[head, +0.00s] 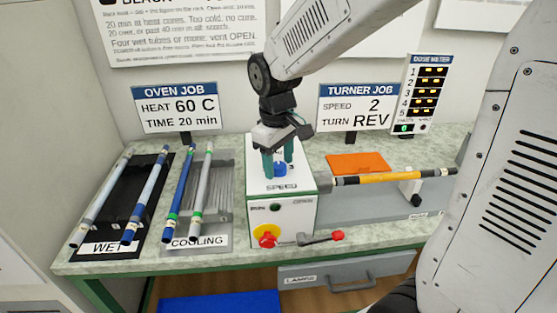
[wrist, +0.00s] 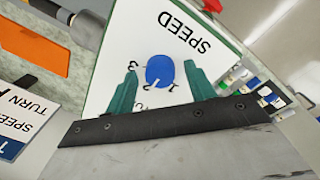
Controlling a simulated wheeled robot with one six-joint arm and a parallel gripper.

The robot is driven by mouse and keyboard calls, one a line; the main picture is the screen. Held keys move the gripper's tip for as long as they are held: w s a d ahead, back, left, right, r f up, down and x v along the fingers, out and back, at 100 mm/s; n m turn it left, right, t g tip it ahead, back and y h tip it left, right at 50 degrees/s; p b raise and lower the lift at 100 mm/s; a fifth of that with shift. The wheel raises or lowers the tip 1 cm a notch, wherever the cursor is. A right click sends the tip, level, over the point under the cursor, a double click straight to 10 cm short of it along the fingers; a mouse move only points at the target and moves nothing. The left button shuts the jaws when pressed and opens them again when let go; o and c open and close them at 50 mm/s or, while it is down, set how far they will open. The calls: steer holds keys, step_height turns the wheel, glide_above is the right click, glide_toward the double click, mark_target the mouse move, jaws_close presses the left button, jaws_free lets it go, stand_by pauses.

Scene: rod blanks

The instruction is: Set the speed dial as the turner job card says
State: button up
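The turner job card (head: 358,107) on the wall side reads SPEED 2, TURN REV. The blue speed dial (head: 280,170) sits on the white top of the turner's control box (head: 255,184), above the word SPEED. In the wrist view the dial (wrist: 160,70) shows printed numbers around it; its exact setting is too small to read surely. My gripper (head: 278,163) points down over the dial. Its green fingers stand on either side of the dial, with gaps visible in the wrist view (wrist: 162,92), so it is open and holds nothing.
The box front has a red knob on a yellow plate (head: 267,238) and a red-tipped lever (head: 322,237). A yellow rod (head: 390,176) lies right of the box. Wet (head: 88,246) and cooling (head: 222,205) racks hold rods at left. The oven job card (head: 180,108) stands behind.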

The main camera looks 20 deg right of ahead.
mark_target(278, 166)
steer(key=r, duration=0.7)
steer(key=shift+s+a+r, duration=0.1)
steer(key=shift+a+r, duration=0.1)
steer(key=shift+r, duration=0.2)
steer(key=s+d+m, duration=0.1)
steer(key=s+m, duration=0.1)
steer(key=s, duration=0.9)
steer(key=s+d+m+t, duration=0.1)
steer(key=s+d+m, duration=0.1)
steer(key=s, duration=0.9)
steer(key=shift+d+f+m+y, duration=0.25)
steer(key=shift+f+m+y, duration=0.1)
steer(key=shift+m, duration=0.35)
